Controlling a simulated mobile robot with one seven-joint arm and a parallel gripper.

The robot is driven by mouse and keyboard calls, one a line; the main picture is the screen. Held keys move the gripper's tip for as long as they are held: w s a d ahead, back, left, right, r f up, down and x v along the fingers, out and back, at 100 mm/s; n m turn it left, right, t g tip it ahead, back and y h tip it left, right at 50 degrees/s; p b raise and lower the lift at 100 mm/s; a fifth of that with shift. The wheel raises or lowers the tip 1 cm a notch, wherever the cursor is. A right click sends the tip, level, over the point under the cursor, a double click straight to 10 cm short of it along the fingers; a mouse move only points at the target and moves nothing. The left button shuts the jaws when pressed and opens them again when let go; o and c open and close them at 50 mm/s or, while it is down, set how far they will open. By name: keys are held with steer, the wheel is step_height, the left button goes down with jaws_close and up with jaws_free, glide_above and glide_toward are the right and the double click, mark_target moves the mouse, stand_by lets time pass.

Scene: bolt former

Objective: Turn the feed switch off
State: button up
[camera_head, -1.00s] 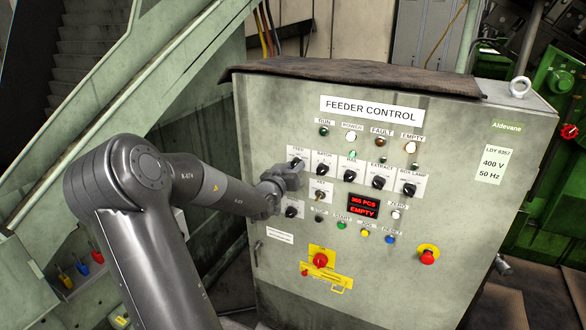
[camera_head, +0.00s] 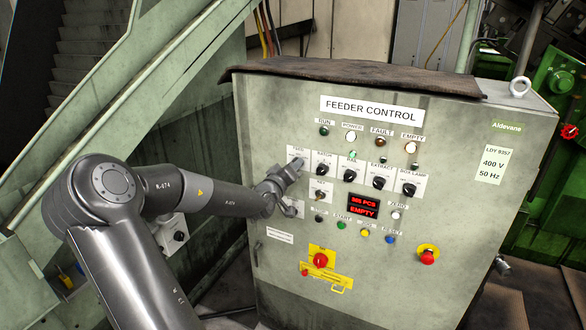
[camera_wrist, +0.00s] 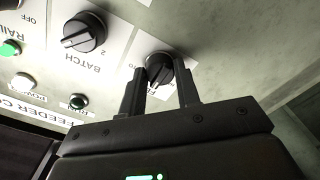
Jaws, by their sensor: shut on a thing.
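The feeder control panel (camera_head: 440,125) faces me with a row of black rotary switches. The feed switch (camera_wrist: 160,69) is the black knob at the left end of that row. In the wrist view my gripper (camera_wrist: 163,82) has its two fingers around this knob, one on each side, shut on it. In the head view my gripper (camera_head: 296,164) covers most of the feed switch and its plate (camera_head: 292,152). The knob's pointer setting is partly hidden by the fingers, so I cannot tell its exact position.
The batch switch (camera_wrist: 84,33) is close beside the held knob. Another black switch sits just below, near my wrist. The red-on-yellow main switch (camera_head: 320,260) and a red emergency button (camera_head: 428,256) are lower on the panel. A green stair frame (camera_head: 130,95) stands to the left.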

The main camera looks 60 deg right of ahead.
stand_by(0.3)
steer(key=o, duration=1)
steer(key=shift+a, duration=0.1)
steer(key=a, duration=1)
steer(key=shift+a, duration=0.3)
